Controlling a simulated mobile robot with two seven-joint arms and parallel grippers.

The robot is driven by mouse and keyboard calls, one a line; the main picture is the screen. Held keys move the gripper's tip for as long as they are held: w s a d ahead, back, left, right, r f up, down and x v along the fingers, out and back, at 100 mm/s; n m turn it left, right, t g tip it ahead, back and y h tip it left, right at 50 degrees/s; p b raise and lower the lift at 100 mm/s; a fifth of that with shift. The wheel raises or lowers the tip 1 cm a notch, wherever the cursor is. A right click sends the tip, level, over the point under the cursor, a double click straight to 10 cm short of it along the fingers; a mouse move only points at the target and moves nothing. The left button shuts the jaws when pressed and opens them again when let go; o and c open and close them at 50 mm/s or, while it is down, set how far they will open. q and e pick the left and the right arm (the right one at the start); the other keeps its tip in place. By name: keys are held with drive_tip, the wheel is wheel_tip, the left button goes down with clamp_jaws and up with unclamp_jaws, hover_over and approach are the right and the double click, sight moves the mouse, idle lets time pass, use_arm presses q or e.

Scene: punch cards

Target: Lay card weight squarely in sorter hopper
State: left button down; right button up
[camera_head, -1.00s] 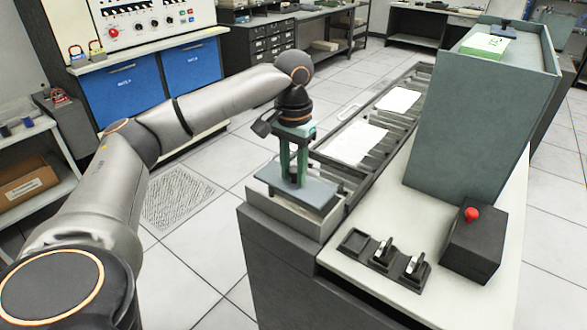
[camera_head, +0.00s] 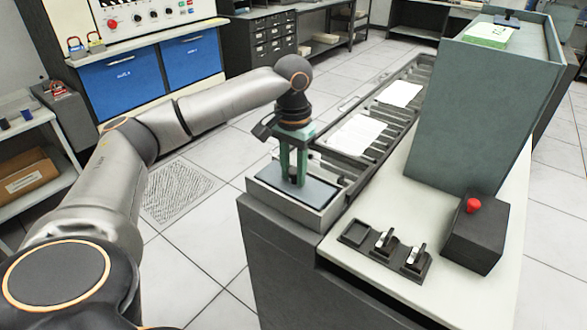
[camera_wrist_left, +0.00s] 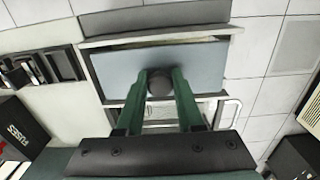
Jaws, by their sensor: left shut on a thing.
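The card weight is a flat blue-grey plate (camera_head: 314,192) with a round dark knob (camera_wrist_left: 160,84) in its middle. It lies level inside the pale rim of the sorter hopper (camera_head: 283,208) at the near left end of the sorter. My left gripper (camera_head: 293,180) points down over it, its green fingers shut on the knob. In the left wrist view the plate (camera_wrist_left: 112,72) sits within the hopper rim (camera_wrist_left: 200,34), with a thin gap along the upper edge. Its underside is hidden. My right gripper is not in view.
A row of sorter pockets (camera_head: 345,158) with white cards runs back from the hopper. A tall grey-green cabinet (camera_head: 475,110) stands to its right. A black box with a red button (camera_head: 473,235) and small switches (camera_head: 384,243) stand on the near counter.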

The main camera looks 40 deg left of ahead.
sight(293, 171)
use_arm(q)
drive_tip(key=shift+f, duration=0.1)
idle(0.3)
drive_tip(key=shift+f+b, duration=0.6)
drive_tip(key=shift+f, duration=3.35)
drive_tip(key=shift+c, duration=2.3)
unclamp_jaws()
drive_tip(key=shift+f, duration=0.1)
wheel_tip(293, 171, up, 13)
drive_tip(key=shift+f, duration=0.15)
